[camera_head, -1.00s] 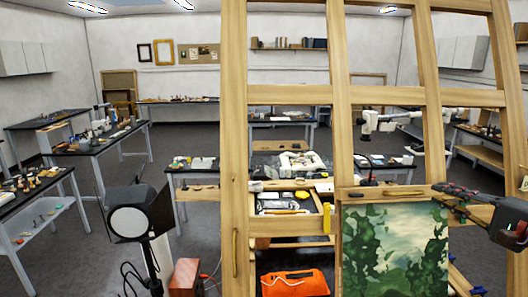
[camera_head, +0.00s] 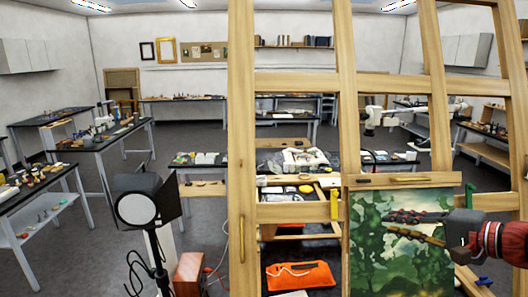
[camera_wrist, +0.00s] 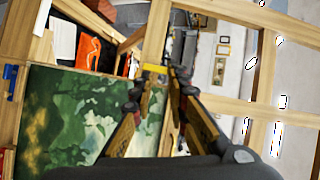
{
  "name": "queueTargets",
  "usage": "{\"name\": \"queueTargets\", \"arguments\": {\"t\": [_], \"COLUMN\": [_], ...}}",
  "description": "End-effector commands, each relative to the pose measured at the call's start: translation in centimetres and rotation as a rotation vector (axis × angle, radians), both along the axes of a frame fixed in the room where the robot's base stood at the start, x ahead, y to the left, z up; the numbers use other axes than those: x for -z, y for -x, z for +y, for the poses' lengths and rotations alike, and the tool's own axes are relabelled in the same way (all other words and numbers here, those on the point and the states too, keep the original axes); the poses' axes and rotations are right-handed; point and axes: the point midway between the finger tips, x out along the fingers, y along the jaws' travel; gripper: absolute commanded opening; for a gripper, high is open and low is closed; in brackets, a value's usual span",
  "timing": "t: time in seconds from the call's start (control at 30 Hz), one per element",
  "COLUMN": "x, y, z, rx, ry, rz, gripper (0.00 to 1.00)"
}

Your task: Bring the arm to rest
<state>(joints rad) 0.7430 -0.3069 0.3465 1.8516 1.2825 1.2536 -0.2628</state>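My gripper (camera_head: 388,221) reaches in from the right in the head view, in front of the green landscape painting (camera_head: 372,275). Its two fingers point left and stand apart, with nothing between them. In the wrist view the fingers (camera_wrist: 160,86) are also spread and empty, with the painting (camera_wrist: 60,115) at the left. I cannot tell how far the fingers are from the canvas. My forearm runs out of view at the right edge.
The large wooden easel frame (camera_head: 242,150) stands close in front, its bars crossing the view. A studio lamp (camera_head: 138,208) stands at the left. An orange pouch (camera_head: 299,276) lies low behind the easel. Worktables with small items (camera_head: 100,140) stand at the left.

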Motion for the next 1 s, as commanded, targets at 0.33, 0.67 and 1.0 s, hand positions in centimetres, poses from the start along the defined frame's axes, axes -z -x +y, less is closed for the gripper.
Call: {"name": "queueTargets", "arguments": {"t": [0.33,0.67,1.0], "x": [17.4,30.9,33.4], "y": [10.7,21.0,22.7], "z": [12.7,13.5,12.1], "rx": [-0.279,-0.48,-0.522], "ry": [0.459,1.044,1.244], "rz": [0.24,0.24,0.184], "gripper": [0.16,0.16,0.16]}}
